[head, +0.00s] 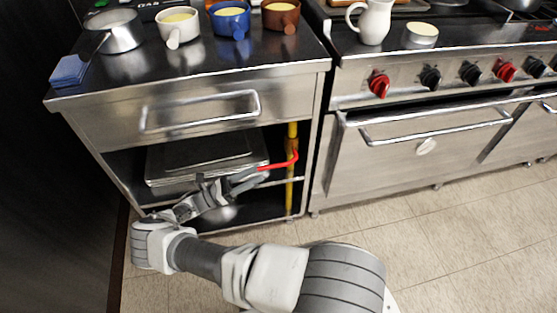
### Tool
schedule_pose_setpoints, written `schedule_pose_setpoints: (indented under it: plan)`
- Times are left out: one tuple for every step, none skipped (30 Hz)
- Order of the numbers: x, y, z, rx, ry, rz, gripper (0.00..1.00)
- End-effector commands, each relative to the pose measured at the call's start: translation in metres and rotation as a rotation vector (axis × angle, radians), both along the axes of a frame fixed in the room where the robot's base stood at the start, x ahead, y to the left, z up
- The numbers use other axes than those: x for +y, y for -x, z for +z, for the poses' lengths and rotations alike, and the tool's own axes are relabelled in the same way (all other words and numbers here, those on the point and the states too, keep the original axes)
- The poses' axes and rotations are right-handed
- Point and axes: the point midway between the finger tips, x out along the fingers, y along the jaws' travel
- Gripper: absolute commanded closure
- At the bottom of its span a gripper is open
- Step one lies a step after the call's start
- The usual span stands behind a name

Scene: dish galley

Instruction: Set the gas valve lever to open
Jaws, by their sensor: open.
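The gas valve lever (278,165) is red and sits on a yellow vertical gas pipe (290,190) at the right side of the open shelf bay. It points left from the pipe, roughly sideways, with a bend near the pipe. My gripper (258,177) is open, with its fingertips close to the lever's left end. I cannot tell whether the fingers touch the lever or lie around it. The valve body (291,148) shows on the pipe beside the lever.
A drawer with a bar handle (200,112) is above the bay. The stove with red and black knobs (430,78) stands right. Pots and cups (231,20) stand on top. The floor (450,225) is clear.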

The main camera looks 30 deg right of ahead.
Motion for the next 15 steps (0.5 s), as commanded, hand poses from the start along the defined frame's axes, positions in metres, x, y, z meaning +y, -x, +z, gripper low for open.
schedule_pose_setpoints:
  plan:
    - [-0.009,0.002,0.005,0.001,0.003,-0.002,0.53]
    - [-0.015,0.003,0.008,0.001,0.003,-0.002,0.53]
    - [-0.022,0.005,0.011,0.0,0.003,-0.001,0.53]
    - [-0.027,0.006,0.013,0.0,0.004,-0.002,0.53]
    - [-0.033,0.007,0.015,0.0,0.003,-0.001,0.53]
    - [-0.04,0.009,0.017,0.0,0.004,-0.002,0.53]
    - [-0.045,0.01,0.019,0.0,0.003,-0.001,0.53]
    - [-0.05,0.01,0.021,-0.001,0.003,-0.002,0.53]
    - [-0.055,0.012,0.024,-0.001,0.003,-0.002,0.53]
    - [-0.059,0.013,0.025,0.0,0.002,-0.002,0.53]
    - [-0.063,0.013,0.026,0.0,0.002,-0.002,0.53]
    - [-0.067,0.014,0.028,-0.001,0.002,-0.001,0.53]
    - [-0.07,0.014,0.029,-0.001,0.001,0.0,0.53]
    - [-0.072,0.015,0.03,-0.001,0.001,0.0,0.53]
    - [-0.075,0.015,0.031,-0.001,0.001,0.0,0.53]
